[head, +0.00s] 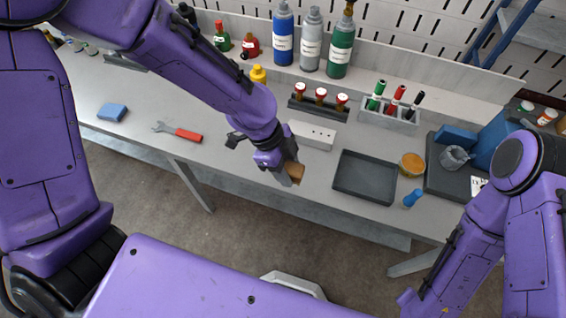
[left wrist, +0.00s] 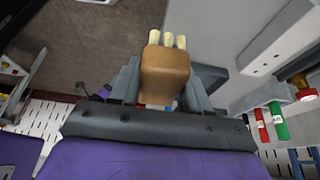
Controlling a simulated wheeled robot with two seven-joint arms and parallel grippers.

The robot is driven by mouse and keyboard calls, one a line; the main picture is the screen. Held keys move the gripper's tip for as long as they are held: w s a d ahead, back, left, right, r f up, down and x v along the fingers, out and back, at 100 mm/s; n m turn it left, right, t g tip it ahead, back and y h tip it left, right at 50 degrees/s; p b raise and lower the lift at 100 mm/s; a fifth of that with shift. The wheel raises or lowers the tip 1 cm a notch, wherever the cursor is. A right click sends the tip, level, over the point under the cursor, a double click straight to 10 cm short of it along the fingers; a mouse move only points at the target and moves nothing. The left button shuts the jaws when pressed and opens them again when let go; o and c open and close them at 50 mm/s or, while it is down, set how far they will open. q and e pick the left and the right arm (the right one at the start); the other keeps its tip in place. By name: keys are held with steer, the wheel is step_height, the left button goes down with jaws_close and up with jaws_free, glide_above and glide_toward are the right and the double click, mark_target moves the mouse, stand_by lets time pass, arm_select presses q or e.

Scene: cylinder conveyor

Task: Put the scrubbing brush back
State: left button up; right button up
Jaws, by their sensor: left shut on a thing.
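My left gripper (head: 289,173) is shut on the scrubbing brush (head: 296,171) above the front edge of the workbench. In the left wrist view the brush (left wrist: 165,72) shows as a brown wooden block between the two fingers (left wrist: 165,92), with cream bristle tufts pointing away from the gripper. In the head view the fingers and wrist hide part of the brush. My right arm stands at the right, and its gripper does not show.
A dark shallow tray (head: 364,178) lies empty right of the gripper. A pale block with holes (head: 312,134) and a rack of red-topped items (head: 320,105) sit behind. An amber tub (head: 412,164) and blue bottle (head: 412,198) stand right.

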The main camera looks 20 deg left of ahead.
arm_select(q)
steer(key=w+a+f, duration=0.1)
steer(key=w+f, duration=0.1)
steer(key=w+a+f, duration=0.1)
steer(key=w+f, duration=0.1)
steer(key=w+a+f, duration=0.1)
steer(key=w+f, duration=0.1)
steer(key=shift+w+a+f+p, duration=0.1)
steer(key=shift+w+f+p, duration=0.2)
steer(key=shift+f+p, duration=0.1)
step_height(320, 180, down, 3)
steer(key=shift+w+a+r+p, duration=0.1)
steer(key=shift+r+p, duration=0.1)
steer(key=shift+p, duration=0.35)
steer(key=shift+w+f, duration=0.1)
steer(key=shift+f, duration=0.35)
steer(key=o, duration=0.6)
steer(key=shift+f, duration=0.15)
steer(key=o, duration=0.4)
